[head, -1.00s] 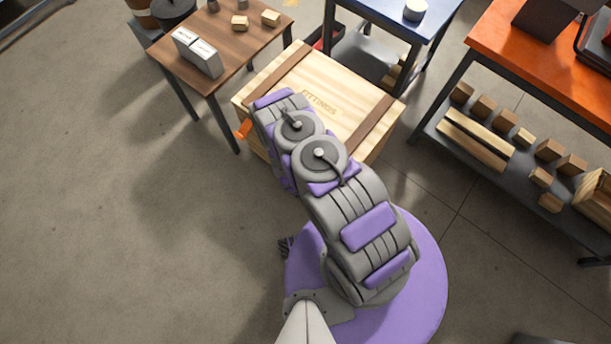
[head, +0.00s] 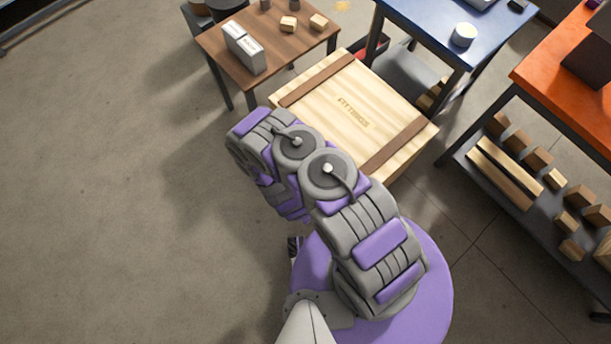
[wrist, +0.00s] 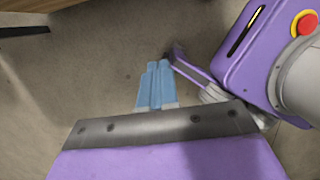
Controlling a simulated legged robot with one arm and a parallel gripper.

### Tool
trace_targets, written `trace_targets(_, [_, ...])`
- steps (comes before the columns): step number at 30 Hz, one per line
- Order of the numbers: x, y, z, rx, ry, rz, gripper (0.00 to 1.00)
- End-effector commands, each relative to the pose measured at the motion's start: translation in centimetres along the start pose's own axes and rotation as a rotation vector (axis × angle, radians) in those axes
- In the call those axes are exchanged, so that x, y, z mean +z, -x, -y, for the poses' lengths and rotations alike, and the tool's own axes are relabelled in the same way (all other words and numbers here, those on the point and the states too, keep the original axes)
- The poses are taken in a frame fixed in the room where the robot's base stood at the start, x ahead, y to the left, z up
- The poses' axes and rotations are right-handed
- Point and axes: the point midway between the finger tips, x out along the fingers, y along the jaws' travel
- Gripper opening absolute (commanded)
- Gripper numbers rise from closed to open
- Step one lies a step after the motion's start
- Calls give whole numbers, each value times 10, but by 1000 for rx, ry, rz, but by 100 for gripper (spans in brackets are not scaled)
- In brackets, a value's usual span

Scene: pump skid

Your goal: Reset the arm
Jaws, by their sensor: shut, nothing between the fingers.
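My arm (head: 330,180) shows in the head view, folded above my purple base, with its upper end bent toward the left. My gripper is hidden behind the arm in the head view. In the wrist view my gripper (wrist: 155,75) shows as two light blue fingers side by side, shut with nothing between them. It hangs over bare concrete floor, close to my own purple body at the right of that view.
A wooden crate (head: 348,110) marked FITTINGS stands just beyond my arm. A brown table (head: 270,45) with two white boxes, a blue table (head: 440,28) and an orange bench (head: 560,85) stand around it. The floor (head: 120,200) at left is clear.

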Motion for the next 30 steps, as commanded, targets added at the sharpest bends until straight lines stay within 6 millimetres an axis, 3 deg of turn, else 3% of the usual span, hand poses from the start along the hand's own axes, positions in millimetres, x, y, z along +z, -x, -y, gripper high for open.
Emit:
trace_targets(22, [0,5,-4,1,-16,-3,0])
trace_targets(26, [8,22,-24,-5,-92,-15,0])
trace_targets(30, [25,54,-51,-18,-233,-40,0])
